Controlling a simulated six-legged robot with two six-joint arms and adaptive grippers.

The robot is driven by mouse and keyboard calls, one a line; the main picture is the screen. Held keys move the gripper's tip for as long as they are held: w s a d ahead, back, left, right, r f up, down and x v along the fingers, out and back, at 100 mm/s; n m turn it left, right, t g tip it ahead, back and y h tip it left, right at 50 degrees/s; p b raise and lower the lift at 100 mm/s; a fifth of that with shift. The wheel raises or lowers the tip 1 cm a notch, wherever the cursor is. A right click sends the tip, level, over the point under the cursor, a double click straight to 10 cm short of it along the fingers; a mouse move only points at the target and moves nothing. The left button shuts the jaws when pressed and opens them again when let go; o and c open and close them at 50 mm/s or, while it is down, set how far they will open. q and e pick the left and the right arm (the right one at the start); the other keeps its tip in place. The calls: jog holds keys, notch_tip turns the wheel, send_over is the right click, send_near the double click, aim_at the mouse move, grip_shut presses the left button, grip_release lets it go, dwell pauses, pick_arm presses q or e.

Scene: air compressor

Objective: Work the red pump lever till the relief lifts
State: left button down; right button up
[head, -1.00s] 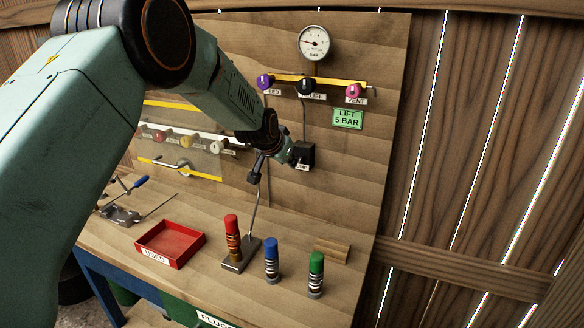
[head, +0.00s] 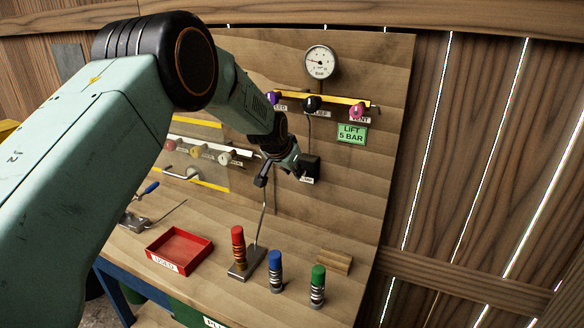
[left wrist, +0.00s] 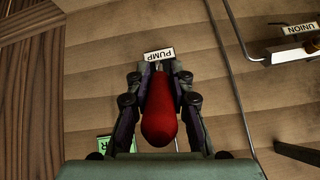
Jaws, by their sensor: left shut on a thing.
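My left gripper (head: 292,162) reaches the dark pump box (head: 310,168) on the upright board. In the left wrist view, my left gripper (left wrist: 160,90) is shut around the red pump lever (left wrist: 158,118), whose rounded end points toward the camera. The PUMP label (left wrist: 158,54) shows just past the fingers. In the head view the gripper hides the lever. The round gauge (head: 319,62) is at the top of the board, its needle too small to read surely. The black relief knob (head: 312,103) is below it. My right gripper is not in view.
The purple feed knob (head: 272,98) and pink vent knob (head: 357,112) flank the relief knob, above a green LIFT 5 BAR sign (head: 352,133). A red tray (head: 180,250) and red (head: 238,240), blue (head: 275,262) and green (head: 318,280) plugs stand on the bench below.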

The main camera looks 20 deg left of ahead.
pick_arm(q)
jog(key=shift+w+r, duration=0.25)
jog(key=shift+r, duration=0.2)
jog(key=c, duration=1.5)
grip_release()
jog(key=shift+c, duration=0.2)
jog(key=o, duration=0.4)
jog(key=shift+s+f, duration=0.15)
jog(key=shift+f, duration=0.05)
jog(key=shift+f, duration=0.1)
jog(key=v, duration=1.2)
jog(key=shift+s, duration=0.1)
